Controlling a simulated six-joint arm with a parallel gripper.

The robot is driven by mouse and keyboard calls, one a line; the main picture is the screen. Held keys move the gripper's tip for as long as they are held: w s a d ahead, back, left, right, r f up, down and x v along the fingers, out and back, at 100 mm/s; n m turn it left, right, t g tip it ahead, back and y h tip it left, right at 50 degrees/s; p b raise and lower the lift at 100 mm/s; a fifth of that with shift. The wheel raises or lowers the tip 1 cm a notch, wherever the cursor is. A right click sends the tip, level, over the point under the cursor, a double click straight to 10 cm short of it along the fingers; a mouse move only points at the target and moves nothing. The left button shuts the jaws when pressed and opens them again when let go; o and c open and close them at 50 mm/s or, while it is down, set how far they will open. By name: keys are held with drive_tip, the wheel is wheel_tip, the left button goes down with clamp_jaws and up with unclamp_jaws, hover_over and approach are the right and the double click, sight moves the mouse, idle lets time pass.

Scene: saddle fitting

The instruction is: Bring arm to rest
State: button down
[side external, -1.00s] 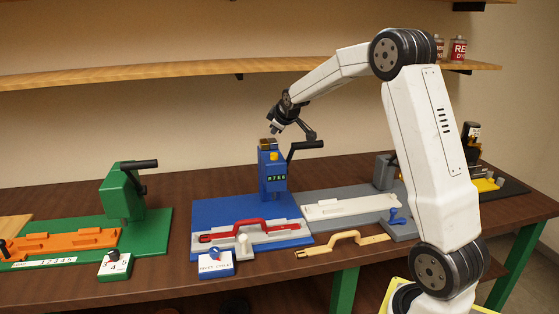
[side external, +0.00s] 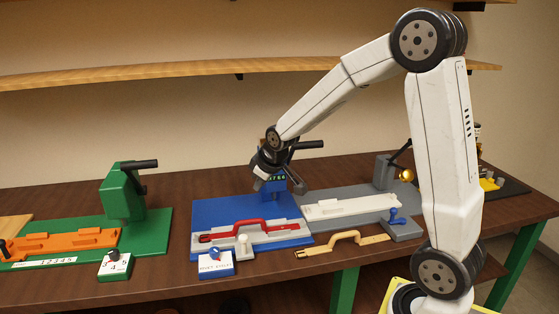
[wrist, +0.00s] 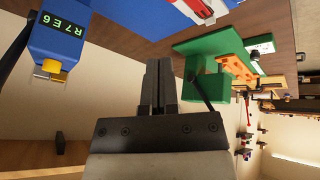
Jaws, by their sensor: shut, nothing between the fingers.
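My gripper (side external: 275,180) hangs in front of the blue press in the side view, with my arm bent above the table. In the wrist view my gripper (wrist: 158,62) is shut with its dark fingers together and nothing between them. The blue press (side external: 273,187) is partly hidden behind my gripper in the side view. In the wrist view the blue press (wrist: 60,40) shows at the upper left, with a display reading R7E6. I cannot tell the exact distance between gripper and press.
A blue base (side external: 215,212) carries a red-handled part (side external: 250,228). A tan handled part (side external: 345,243) lies in front of the grey station (side external: 402,230). A green press (side external: 122,195) with an orange part (side external: 70,241) stands left. A wooden shelf (side external: 150,78) runs along the wall.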

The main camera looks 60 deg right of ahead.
drive_tip(key=s+a+f+g+y, duration=0.1)
drive_tip(key=s+a+f, duration=0.2)
drive_tip(key=s+a, duration=0.3)
drive_tip(key=s+a+f+m+g, duration=0.1)
drive_tip(key=s+a+f, duration=0.3)
drive_tip(key=s, duration=0.6)
drive_tip(key=a+g, duration=0.1)
drive_tip(key=a, duration=0.1)
drive_tip(key=shift+a+y, duration=0.4)
